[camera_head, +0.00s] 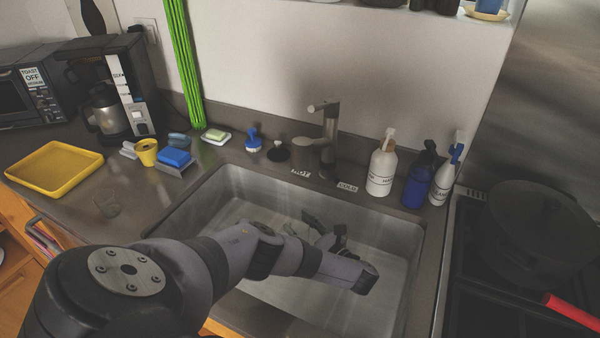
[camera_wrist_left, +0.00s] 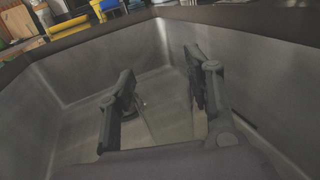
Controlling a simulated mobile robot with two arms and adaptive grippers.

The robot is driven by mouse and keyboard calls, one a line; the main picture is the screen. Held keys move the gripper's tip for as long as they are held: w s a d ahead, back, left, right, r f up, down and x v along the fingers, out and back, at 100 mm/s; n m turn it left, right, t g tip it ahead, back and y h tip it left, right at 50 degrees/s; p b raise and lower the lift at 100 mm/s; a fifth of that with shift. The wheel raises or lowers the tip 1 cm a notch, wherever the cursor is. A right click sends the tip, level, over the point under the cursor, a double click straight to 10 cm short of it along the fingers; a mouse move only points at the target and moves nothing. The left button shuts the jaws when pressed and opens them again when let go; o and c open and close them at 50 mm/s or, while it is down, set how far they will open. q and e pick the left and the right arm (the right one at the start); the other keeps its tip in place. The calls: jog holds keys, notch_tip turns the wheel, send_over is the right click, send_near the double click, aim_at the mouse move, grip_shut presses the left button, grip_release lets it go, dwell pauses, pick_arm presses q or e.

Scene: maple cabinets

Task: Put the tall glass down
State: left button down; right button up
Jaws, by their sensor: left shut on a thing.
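My left gripper (camera_head: 325,232) reaches down into the sink (camera_head: 400,250). In the left wrist view its two fingers (camera_wrist_left: 160,95) stand apart with a faint, clear tall glass (camera_wrist_left: 168,118) between them. The gripper is shut on this glass, inside the sink walls. The glass is see-through and its edges are hard to make out. I cannot tell whether its base touches the sink floor. In the head view the glass is largely lost behind my wrist and fingers. My right gripper is not in view.
A small clear glass (camera_head: 107,204) stands on the counter left of the sink, near a yellow tray (camera_head: 54,165) and a blue sponge (camera_head: 175,157). The faucet (camera_head: 328,140) and several bottles line the back edge. A pan (camera_head: 540,235) sits on the stove at right.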

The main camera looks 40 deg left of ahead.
pick_arm(q)
jog(key=shift+f+b, duration=0.3)
jog(key=shift+f, duration=0.4)
notch_tip(320, 180, down, 3)
jog(key=shift+f+b, duration=0.2)
jog(key=shift+b, duration=0.8)
jog(key=shift+f, duration=0.4)
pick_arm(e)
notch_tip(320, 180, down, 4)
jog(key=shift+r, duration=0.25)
pick_arm(q)
jog(key=c, duration=0.8)
grip_release()
